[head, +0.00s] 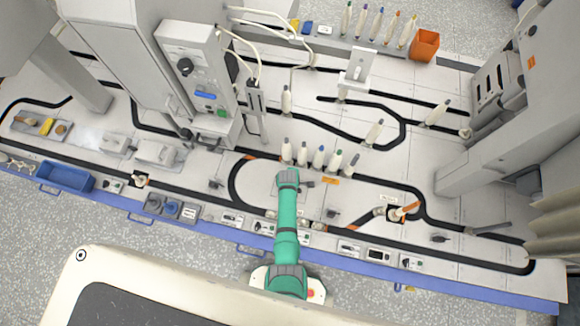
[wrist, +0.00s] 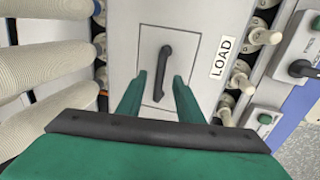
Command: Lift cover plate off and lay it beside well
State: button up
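In the wrist view, the cover plate (wrist: 182,50) is a light grey rectangle with a thin dark outline, lying in a grey surface. A black bar handle (wrist: 163,70) stands on its middle. My gripper (wrist: 160,78) has two green fingers, spread apart and empty. In this view one finger is on each side of the handle's lower part, with gaps between. I cannot tell how high the fingertips are above the plate.
A LOAD label (wrist: 222,57) is right of the plate. Several bobbins on pegs (wrist: 240,75) stand farther right, near a switch box with a green button (wrist: 265,118). Large cream bobbins (wrist: 45,70) crowd the left side. In the head view, a row of bobbins (head: 319,158) stands beyond my arm's end.

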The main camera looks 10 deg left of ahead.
jog(key=shift+w+f, duration=0.25)
jog(key=shift+f, duration=0.95)
grip_shut()
jog(key=shift+r, duration=0.1)
